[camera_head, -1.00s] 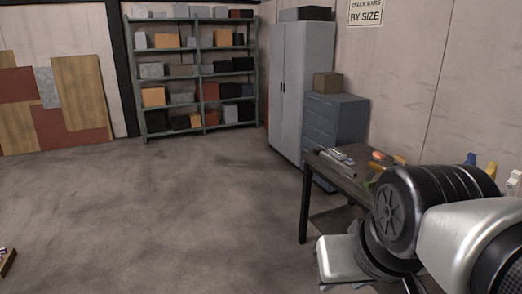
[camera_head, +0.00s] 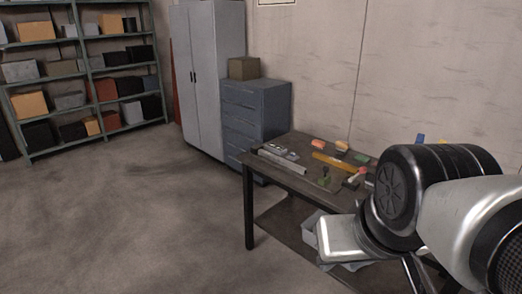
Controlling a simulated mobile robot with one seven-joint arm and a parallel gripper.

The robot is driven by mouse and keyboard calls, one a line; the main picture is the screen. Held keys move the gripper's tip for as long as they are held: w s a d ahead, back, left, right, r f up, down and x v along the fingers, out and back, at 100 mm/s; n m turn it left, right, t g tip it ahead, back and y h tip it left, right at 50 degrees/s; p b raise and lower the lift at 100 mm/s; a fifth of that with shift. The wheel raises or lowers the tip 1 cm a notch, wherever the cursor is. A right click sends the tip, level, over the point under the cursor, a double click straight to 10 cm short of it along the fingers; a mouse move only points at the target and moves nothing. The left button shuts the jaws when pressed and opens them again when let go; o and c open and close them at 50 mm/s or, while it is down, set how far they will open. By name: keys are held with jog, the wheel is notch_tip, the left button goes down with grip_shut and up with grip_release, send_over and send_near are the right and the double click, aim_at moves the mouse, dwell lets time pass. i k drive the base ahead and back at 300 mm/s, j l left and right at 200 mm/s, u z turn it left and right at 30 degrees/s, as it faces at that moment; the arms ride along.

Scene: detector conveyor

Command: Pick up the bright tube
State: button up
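A long light grey bar (camera_head: 283,162) lies along the left side of the workbench (camera_head: 250,205). I cannot tell whether it is the bright tube, and nothing else in view is clearly a tube. My arm covers the right part of the bench and may hide things there. Links of my arm fill the lower right, in front of the bench. No gripper fingers can be made out.
The bench also holds an orange item (camera_head: 317,144), a yellow strip (camera_head: 332,162) and other small tools. A blue-grey drawer cabinet (camera_head: 258,115) and a tall grey locker (camera_head: 212,80) stand behind it. Shelving (camera_head: 75,72) is at the left. The floor at left is clear.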

aim_at(296, 167)
jog(key=i+j+z, duration=0.1)
jog(key=z, duration=0.8)
jog(key=i+j+z, duration=0.15)
jog(key=z, duration=0.2)
jog(key=i+j+z, duration=0.1)
jog(key=j+z, duration=0.25)
jog(key=i+j+z, duration=0.1)
jog(key=j+z, duration=0.7)
jog(key=j, duration=0.7)
jog(key=j+z, duration=0.1)
jog(key=j, duration=1.35)
jog(key=j+z, duration=0.1)
jog(key=j, duration=1.3)
jog(key=k, duration=0.05)
